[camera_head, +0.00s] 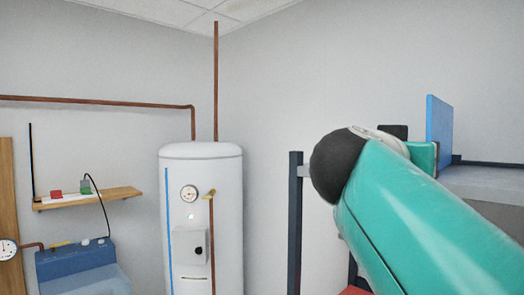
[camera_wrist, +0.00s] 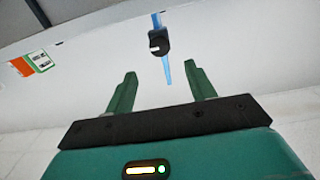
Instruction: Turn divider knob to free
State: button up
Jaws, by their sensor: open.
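A black round knob (camera_wrist: 158,45) with a short white mark sits on a narrow blue strip (camera_wrist: 166,72) in the upper middle of the wrist view. The mark looks roughly horizontal in that tilted picture. My gripper (camera_wrist: 162,82) is open and empty. Its two green fingers are spread apart below the knob in the picture, with a gap between them and the knob. In the head view a blue upright panel (camera_head: 438,122) stands at the right behind my teal arm. No knob shows on it there.
A white tank (camera_head: 224,240) with a gauge and control box stands at centre in the head view. A grey surface (camera_head: 490,185) lies at right and a dark post (camera_head: 295,220) beside my arm. An orange-and-white label (camera_wrist: 30,63) is left in the wrist view.

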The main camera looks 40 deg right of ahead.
jog(key=w+d, duration=0.1)
jog(key=d, duration=0.7)
jog(key=shift+d, duration=0.2)
jog(key=shift+w, duration=0.15)
jog(key=shift+c, duration=0.2)
jog(key=c, duration=0.9)
